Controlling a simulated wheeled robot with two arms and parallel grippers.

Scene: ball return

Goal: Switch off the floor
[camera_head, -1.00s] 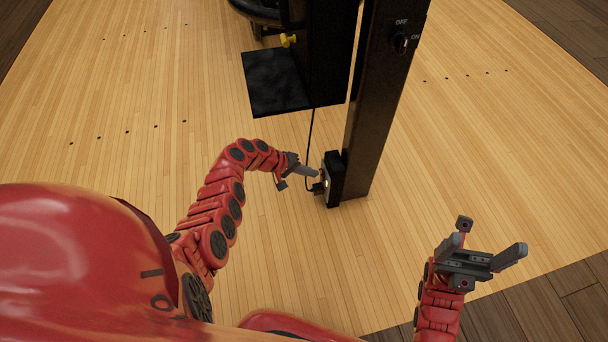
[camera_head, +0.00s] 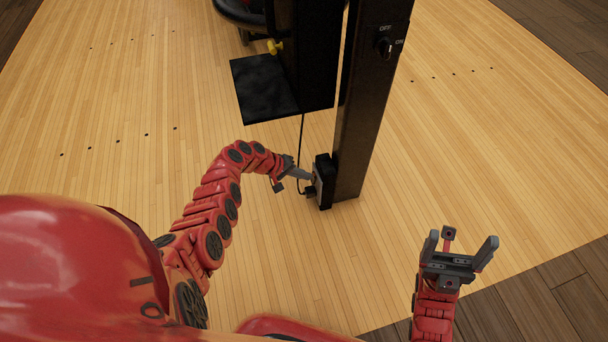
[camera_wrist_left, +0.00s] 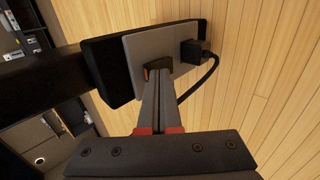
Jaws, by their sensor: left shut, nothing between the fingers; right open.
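A black box with a grey plate (camera_wrist_left: 215,30) is mounted low on a black post (camera_head: 366,110). The box (camera_head: 325,182) also shows in the head view. A black plug (camera_wrist_left: 195,52) with a cable sits in the plate. My left gripper (camera_head: 312,178) is shut and empty, its fingertips at the plate. In the left wrist view its fingertips (camera_wrist_left: 158,74) meet a small dark-orange part on the plate, beside the plug; whether they press it I cannot tell. My right gripper (camera_head: 460,254) is open and empty, well right of the post.
A black flat panel (camera_head: 264,88) juts out left of the post, beside a dark column (camera_head: 305,55). A yellow knob (camera_head: 274,46) is near its top. A cable (camera_head: 301,130) hangs down to the box. The light wooden floor (camera_head: 500,170) is clear on both sides.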

